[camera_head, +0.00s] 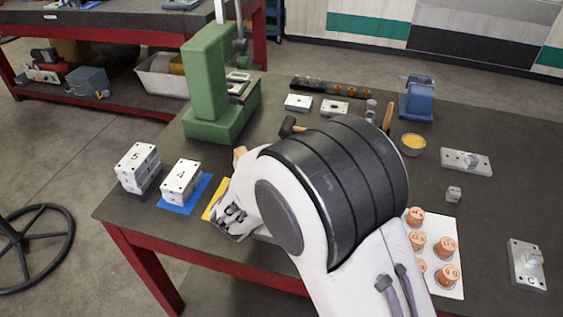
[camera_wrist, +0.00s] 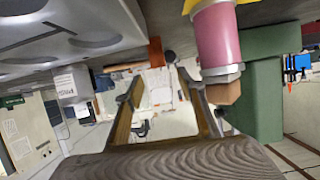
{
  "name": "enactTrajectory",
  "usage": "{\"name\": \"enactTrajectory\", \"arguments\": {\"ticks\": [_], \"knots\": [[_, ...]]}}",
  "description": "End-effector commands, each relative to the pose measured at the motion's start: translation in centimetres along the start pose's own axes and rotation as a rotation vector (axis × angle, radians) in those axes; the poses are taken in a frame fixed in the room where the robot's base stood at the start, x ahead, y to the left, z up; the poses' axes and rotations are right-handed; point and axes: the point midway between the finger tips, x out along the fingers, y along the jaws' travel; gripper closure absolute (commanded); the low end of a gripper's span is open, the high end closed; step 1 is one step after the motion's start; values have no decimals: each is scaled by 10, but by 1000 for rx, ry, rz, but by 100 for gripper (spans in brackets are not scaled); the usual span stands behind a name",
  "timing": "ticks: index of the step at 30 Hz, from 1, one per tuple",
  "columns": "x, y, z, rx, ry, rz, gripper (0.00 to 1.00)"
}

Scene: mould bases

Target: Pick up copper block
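Several copper blocks, short round pieces with marked tops, stand on a white sheet (camera_head: 449,224) at the right of the table; one copper block (camera_head: 447,246) is near the sheet's right side. My arm partly covers the sheet's left side.
White blocks marked 5 (camera_head: 137,162) and 4 (camera_head: 181,178) sit at the table's left. A green press (camera_head: 209,85) stands behind them. A blue vise (camera_head: 417,98), a yellow-filled bowl (camera_head: 412,145) and metal parts (camera_head: 466,163) lie at the right. Bare table lies between them.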

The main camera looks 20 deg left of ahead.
Motion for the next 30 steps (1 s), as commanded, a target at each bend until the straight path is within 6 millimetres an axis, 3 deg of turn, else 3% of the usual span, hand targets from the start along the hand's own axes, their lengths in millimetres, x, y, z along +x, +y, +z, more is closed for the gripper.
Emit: {"name": "enactTrajectory", "arguments": {"ticks": [9, 23, 30], "knots": [[22, 0, 1, 1, -1, 1, 61], [26, 1, 1, 0, -1, 0, 61], [44, 2, 5, 1, -1, 2, 61]]}}
